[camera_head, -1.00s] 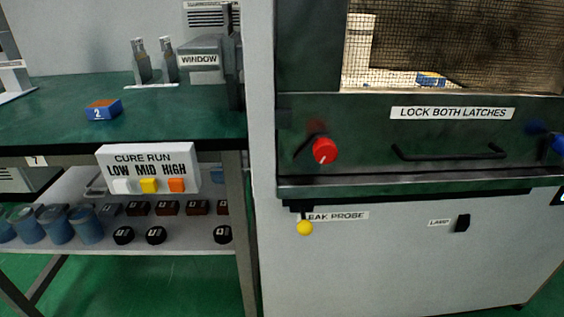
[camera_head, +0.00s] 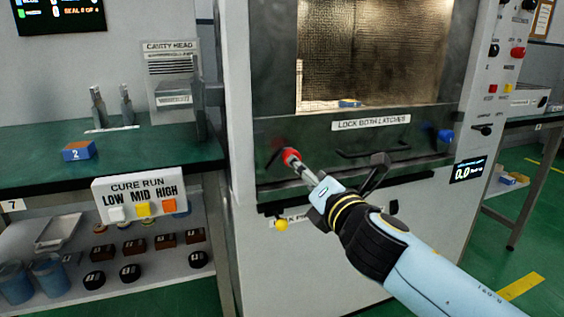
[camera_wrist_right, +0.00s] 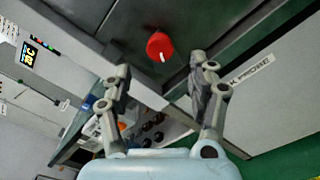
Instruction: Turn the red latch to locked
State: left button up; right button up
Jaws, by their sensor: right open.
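The red latch (camera_head: 290,156) is a round knob at the left end of the dark oven door's lower panel. In the right wrist view the red latch (camera_wrist_right: 160,47) lies ahead of and between the fingertips, with a white mark on its lower face. My right gripper (camera_wrist_right: 161,84) is open, its fingers spread either side of the knob with a gap. In the head view my right gripper (camera_head: 304,170) reaches up to the latch and partly covers it. The blue latch (camera_head: 445,136) sits at the panel's right end. My left gripper is not in view.
A dark door handle (camera_head: 372,148) runs between the latches under a "LOCK BOTH LATCHES" label (camera_head: 371,123). A yellow knob (camera_head: 281,225) is below the door. A cure run button box (camera_head: 141,196) stands at left, with a blue-orange block (camera_head: 80,151) on the green bench.

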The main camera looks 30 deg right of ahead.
aim_at(284, 166)
jog(key=x, duration=0.8)
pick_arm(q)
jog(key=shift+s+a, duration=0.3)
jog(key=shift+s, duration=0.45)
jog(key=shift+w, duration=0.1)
pick_arm(e)
jog(key=shift+c, duration=0.5)
jog(key=c, duration=0.5)
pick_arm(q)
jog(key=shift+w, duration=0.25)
pick_arm(e)
jog(key=shift+s+a+r, duration=0.1)
jog(key=c, duration=0.5)
